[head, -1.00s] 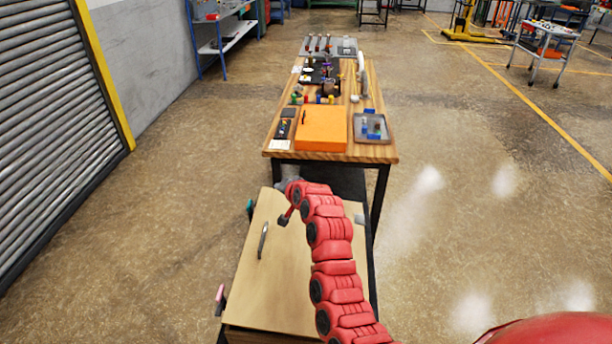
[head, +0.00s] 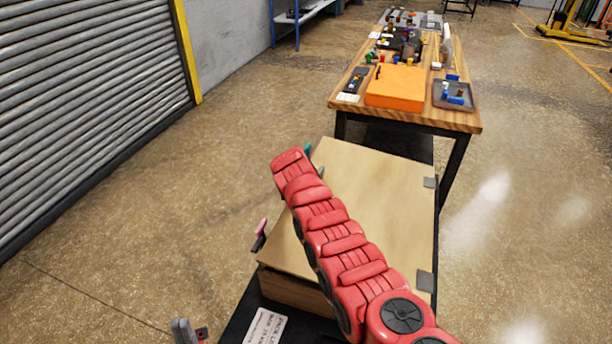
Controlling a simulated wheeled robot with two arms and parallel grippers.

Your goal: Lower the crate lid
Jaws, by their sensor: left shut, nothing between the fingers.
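The crate (head: 292,288) is a wooden box on a dark stand. Its plain wooden lid (head: 385,185) lies over the top, flat or very nearly so; I cannot tell whether a small gap is left at the front edge. Grey hinges (head: 425,280) show along the lid's right side. My red left arm crosses above the lid from the lower right. My left gripper (head: 289,160) is at its far end, by the lid's left edge; it is shut and empty, its fingers mostly hidden by the arm. The lid's handle is hidden behind the arm.
A wooden table (head: 455,118) with an orange box (head: 396,88), a grey tray (head: 440,96) and small parts stands behind the crate. A pink-tipped piece (head: 261,230) sticks out at the crate's left. A roller shutter (head: 90,105) stands left; floor between is clear.

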